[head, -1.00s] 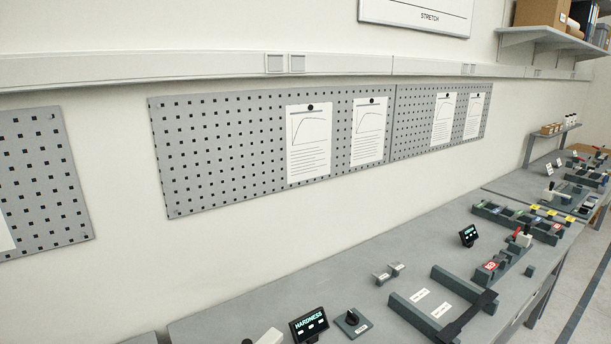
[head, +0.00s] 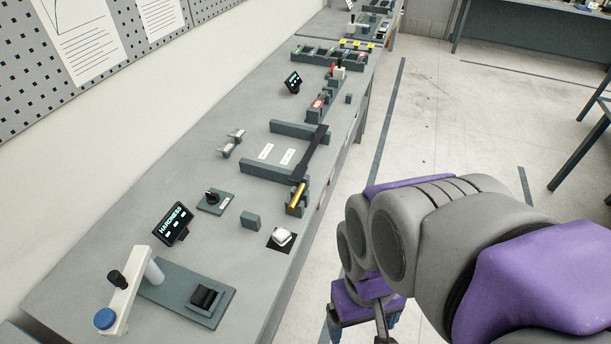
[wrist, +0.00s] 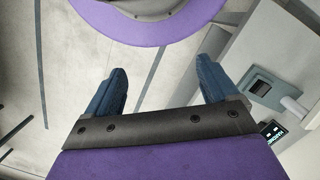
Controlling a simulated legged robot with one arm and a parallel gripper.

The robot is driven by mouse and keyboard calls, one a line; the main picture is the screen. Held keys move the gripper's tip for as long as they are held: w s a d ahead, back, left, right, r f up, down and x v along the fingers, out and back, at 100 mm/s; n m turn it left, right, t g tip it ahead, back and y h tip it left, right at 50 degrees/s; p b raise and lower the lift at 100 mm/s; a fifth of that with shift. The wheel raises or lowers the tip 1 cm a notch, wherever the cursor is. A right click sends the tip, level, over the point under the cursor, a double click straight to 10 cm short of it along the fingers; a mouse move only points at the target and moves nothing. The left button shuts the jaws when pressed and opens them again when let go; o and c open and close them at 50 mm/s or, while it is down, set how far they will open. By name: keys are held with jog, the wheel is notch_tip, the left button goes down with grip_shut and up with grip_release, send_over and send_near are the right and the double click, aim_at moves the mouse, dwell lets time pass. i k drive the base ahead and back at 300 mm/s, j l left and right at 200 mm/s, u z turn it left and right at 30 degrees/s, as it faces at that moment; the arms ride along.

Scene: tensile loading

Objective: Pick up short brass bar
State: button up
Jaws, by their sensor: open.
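A short brass bar (head: 298,195) lies at the near end of a long dark bar (head: 314,150), by a small dark block at the bench's front edge. My gripper (wrist: 162,84) is open in the wrist view, with its two blue fingers apart and nothing between them. In the head view my arm is at the lower right, off the bench over the floor, and the gripper end (head: 362,325) is partly cut off. The gripper is apart from the brass bar, which does not show in the wrist view.
The bench (head: 130,215) holds a hardness display (head: 173,222), a knob box (head: 214,202), a white button (head: 282,236) and a lever device (head: 120,300). Two dark rails (head: 275,171) stand beside the long bar. The floor right of the bench is clear near the arm.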

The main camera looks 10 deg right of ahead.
aim_at(293, 204)
jog(key=l+u, duration=0.25)
jog(key=u, duration=0.15)
jog(key=l+u, duration=0.65)
jog(key=u, duration=0.2)
